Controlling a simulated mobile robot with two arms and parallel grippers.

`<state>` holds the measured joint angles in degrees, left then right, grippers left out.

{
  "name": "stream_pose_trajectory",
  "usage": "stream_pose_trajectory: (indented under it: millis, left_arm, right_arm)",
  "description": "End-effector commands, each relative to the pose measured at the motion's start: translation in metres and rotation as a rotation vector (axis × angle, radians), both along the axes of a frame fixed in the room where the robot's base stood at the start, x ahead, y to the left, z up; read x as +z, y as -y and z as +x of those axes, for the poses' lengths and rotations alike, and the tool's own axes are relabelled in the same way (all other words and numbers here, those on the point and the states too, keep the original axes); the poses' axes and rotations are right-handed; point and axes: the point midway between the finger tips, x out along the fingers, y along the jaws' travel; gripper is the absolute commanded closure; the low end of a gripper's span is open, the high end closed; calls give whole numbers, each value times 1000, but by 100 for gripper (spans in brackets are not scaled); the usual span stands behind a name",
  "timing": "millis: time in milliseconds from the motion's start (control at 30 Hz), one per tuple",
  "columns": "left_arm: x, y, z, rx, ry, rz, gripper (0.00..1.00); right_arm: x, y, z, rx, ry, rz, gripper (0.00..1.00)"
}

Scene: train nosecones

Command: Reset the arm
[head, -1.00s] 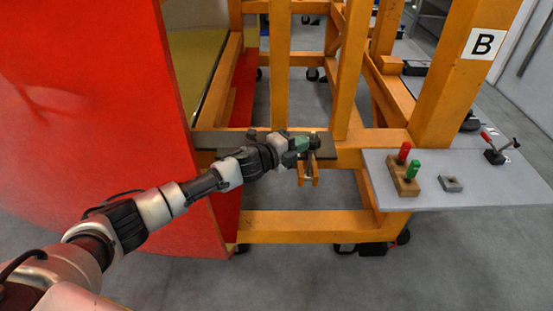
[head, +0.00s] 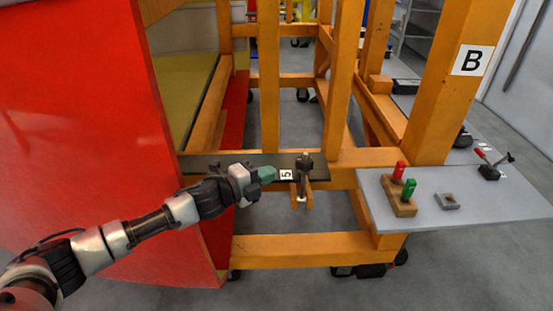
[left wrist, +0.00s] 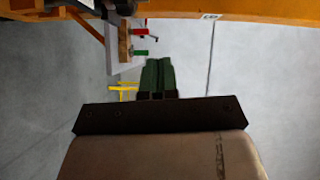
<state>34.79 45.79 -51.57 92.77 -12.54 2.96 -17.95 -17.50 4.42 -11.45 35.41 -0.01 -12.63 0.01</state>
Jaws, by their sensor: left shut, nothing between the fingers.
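My left arm comes in from the left in the head view. Its gripper (head: 266,174) has green fingers that are shut with nothing between them. The gripper is left of the dark toggle clamp (head: 304,170) on the frame's dark ledge, with a visible gap between them. In the left wrist view the green fingers (left wrist: 158,76) lie together, seen over pale floor. My right gripper is not in view.
A large red panel (head: 80,130) stands left, close to my arm. An orange frame (head: 300,247) fills the middle. A grey shelf (head: 460,215) at right carries a wooden block (head: 398,205) with red and green handles, a small grey block (head: 447,201) and a red-handled clamp (head: 489,171).

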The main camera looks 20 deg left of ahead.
Motion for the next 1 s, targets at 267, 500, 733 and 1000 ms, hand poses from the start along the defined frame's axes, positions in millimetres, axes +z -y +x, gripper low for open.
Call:
stream_pose_trajectory:
  millis: [267, 500, 733, 1000]
  left_arm:
    - [-15, 21, -16, 63, -86, -92, 100]
    - [-62, 50, -95, 418, -507, -434, 100]
    - [-102, 22, -194, 821, -935, -648, 100]
    - [-121, -4, -280, 1121, -1220, -731, 100]
  right_arm:
    - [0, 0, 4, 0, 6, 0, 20]
    - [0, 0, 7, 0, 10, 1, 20]
    - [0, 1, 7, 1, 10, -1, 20]
    - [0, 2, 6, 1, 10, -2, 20]
